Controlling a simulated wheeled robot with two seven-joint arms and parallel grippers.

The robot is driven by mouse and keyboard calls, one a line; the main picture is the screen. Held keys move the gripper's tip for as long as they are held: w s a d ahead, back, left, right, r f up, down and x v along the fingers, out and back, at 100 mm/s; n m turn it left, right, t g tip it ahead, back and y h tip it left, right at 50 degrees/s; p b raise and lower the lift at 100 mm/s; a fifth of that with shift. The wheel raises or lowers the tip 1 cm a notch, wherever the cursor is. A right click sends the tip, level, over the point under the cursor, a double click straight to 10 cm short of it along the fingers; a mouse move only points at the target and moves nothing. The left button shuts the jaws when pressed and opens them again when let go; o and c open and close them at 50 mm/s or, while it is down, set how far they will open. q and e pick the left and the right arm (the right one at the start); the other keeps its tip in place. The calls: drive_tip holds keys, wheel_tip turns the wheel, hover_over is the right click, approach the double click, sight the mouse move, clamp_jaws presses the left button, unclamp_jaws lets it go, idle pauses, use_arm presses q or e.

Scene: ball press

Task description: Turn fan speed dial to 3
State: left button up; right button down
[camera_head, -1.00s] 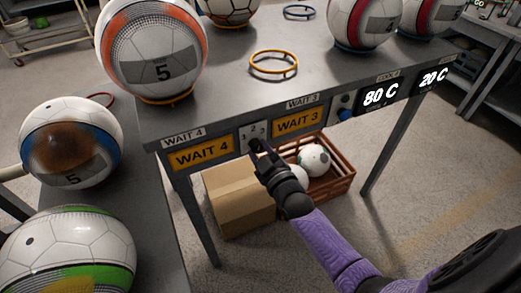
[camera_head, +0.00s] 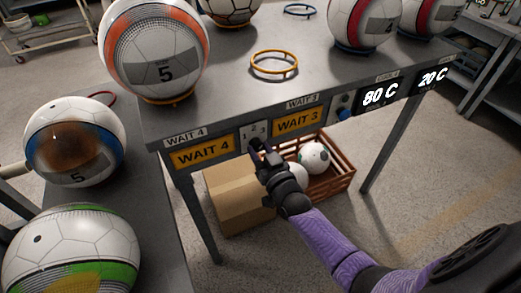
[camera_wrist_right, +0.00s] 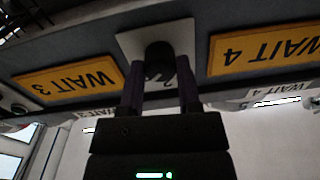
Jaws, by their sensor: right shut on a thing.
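The fan speed dial is a dark round knob (camera_wrist_right: 160,58) on a small white plate marked 1, 2, 3 (camera_head: 252,131) on the table's front edge. The plate sits between the yellow WAIT 4 sign (camera_head: 202,152) and the WAIT 3 sign (camera_head: 297,122). My right gripper (camera_head: 258,146) reaches up to the plate. In the right wrist view, its two fingers (camera_wrist_right: 160,85) are on either side of the knob and shut on it. The knob's pointer is hidden, so I cannot tell its setting. My left gripper is not in view.
Balls stand on the grey table (camera_head: 225,85), one orange-banded (camera_head: 165,75). A blue knob (camera_head: 344,113) and displays reading 80 C (camera_head: 380,95) and 20 C (camera_head: 433,77) are on the same edge to the right. A cardboard box (camera_head: 238,200) and brown crate (camera_head: 335,186) stand below.

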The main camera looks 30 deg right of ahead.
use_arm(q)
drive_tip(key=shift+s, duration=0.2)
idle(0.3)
use_arm(e)
drive_tip(key=shift+c, duration=1.5)
unclamp_jaws()
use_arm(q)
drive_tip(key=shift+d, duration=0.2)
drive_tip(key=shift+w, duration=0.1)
use_arm(e)
drive_tip(key=shift+s, duration=0.3)
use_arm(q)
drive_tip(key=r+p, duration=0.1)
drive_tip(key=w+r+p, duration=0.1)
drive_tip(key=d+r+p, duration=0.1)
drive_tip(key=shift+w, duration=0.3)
use_arm(e)
drive_tip(key=s, duration=0.9)
drive_tip(key=shift+s+a+f, duration=0.15)
drive_tip(key=shift+s+a, duration=0.05)
